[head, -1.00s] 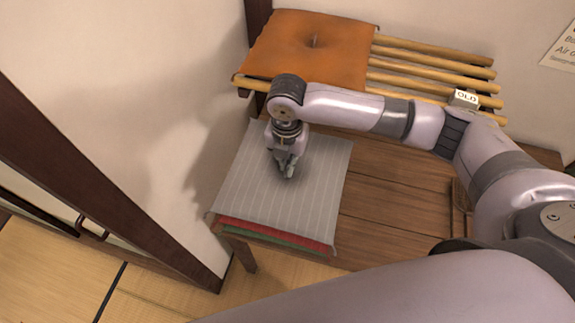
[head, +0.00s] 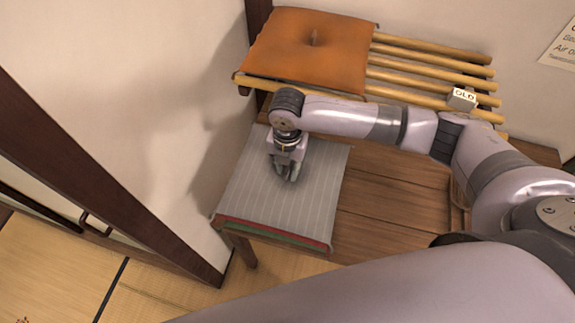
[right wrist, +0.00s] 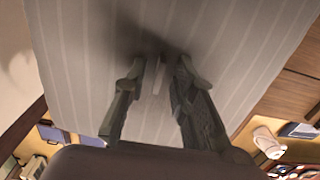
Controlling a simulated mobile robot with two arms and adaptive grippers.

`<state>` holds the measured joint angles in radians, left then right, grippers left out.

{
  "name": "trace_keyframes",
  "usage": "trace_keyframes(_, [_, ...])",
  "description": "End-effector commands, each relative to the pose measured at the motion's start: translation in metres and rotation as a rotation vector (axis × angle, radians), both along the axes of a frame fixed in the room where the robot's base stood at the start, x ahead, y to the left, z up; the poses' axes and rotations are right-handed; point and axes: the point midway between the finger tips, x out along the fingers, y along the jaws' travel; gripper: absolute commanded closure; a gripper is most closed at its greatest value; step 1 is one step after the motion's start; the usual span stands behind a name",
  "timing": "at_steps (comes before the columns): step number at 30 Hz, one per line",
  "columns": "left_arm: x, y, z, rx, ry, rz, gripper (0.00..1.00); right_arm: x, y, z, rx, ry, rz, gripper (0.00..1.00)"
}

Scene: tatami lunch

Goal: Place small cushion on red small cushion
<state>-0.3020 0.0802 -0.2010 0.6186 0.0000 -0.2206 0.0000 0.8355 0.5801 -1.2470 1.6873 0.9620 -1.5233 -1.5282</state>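The grey striped small cushion (head: 270,205) lies on top of a stack on the low wooden table. Beneath it, the red small cushion (head: 318,243) shows only as a thin strip along the front edge, with a green layer (head: 232,220) under it. My right gripper (head: 291,176) points down at the middle of the grey cushion. In the right wrist view its two fingers (right wrist: 160,75) stand apart on either side of a small pale upright tab (right wrist: 158,78), with gaps visible. Most of the red cushion is hidden. My left gripper is not in view.
An orange cushion (head: 285,60) rests on a slatted wooden rack (head: 430,65) behind, with a small labelled block (head: 462,98) on it. The wall is close on the left. The table top (head: 385,215) right of the stack is clear.

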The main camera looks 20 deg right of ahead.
Motion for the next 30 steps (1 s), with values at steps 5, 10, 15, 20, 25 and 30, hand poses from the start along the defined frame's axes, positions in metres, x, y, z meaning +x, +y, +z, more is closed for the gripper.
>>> trace_keyframes(5, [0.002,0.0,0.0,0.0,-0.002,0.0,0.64,0.0,0.0,0.0,0.0,0.0,0.0,0.74])
trace_keyframes(10, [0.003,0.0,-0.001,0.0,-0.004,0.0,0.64,0.001,0.0,0.004,0.0,-0.001,0.0,0.74])
trace_keyframes(15, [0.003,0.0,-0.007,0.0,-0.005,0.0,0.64,0.001,0.0,0.026,0.0,-0.005,0.0,0.74])
trace_keyframes(20, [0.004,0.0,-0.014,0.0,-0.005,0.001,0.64,0.002,0.0,0.061,0.002,-0.006,0.001,0.74])
trace_keyframes(25, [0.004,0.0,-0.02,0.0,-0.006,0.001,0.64,0.001,0.0,0.095,0.002,-0.005,0.0,0.74])
trace_keyframes(30, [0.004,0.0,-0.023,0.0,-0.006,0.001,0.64,0.001,0.0,0.115,0.001,-0.002,-0.001,0.74])
